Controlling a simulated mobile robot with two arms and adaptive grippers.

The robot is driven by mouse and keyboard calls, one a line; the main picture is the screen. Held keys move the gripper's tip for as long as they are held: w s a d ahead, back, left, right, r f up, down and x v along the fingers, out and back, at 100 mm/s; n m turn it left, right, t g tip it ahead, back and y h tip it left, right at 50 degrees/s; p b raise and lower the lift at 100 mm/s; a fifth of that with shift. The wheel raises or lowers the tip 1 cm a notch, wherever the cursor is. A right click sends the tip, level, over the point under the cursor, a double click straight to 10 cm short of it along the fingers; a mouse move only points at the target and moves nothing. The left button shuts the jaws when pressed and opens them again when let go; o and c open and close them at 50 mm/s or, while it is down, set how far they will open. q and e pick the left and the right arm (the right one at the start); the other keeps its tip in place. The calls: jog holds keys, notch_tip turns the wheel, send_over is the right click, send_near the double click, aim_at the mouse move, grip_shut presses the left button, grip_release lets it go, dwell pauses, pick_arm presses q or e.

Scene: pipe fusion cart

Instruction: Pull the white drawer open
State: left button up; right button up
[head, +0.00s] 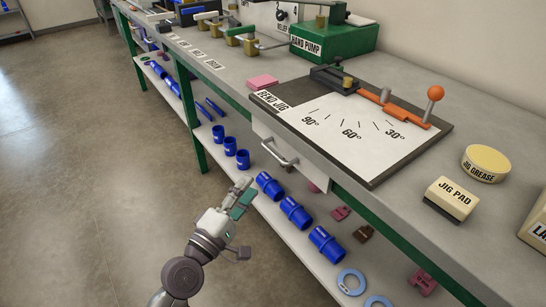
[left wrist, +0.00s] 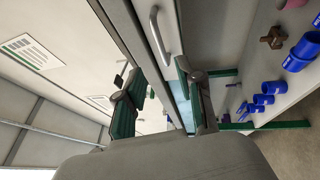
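The white drawer (head: 265,139) sits under the bench top below the bend jig board and looks closed. Its silver bar handle (head: 277,155) is on the front; the handle also shows in the left wrist view (left wrist: 157,36). My left gripper (head: 242,194) is below and to the left of the handle in the head view, apart from it. In the left wrist view its green-padded fingers (left wrist: 158,100) are spread with nothing between them, and the handle lies beyond the fingertips. My right gripper is not in view.
The bench (head: 235,78) carries the bend jig board (head: 345,155), a green hand pump (head: 335,38), a jig pad (head: 450,199) and a jig grease tin (head: 486,163). The lower shelf (head: 262,218) holds several blue couplings (head: 295,213). Open floor lies to the left.

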aim_at(273, 152)
pick_arm(q)
jog(key=x, duration=1.2)
jog(key=shift+f, duration=0.2)
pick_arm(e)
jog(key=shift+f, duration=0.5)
pick_arm(q)
grip_shut()
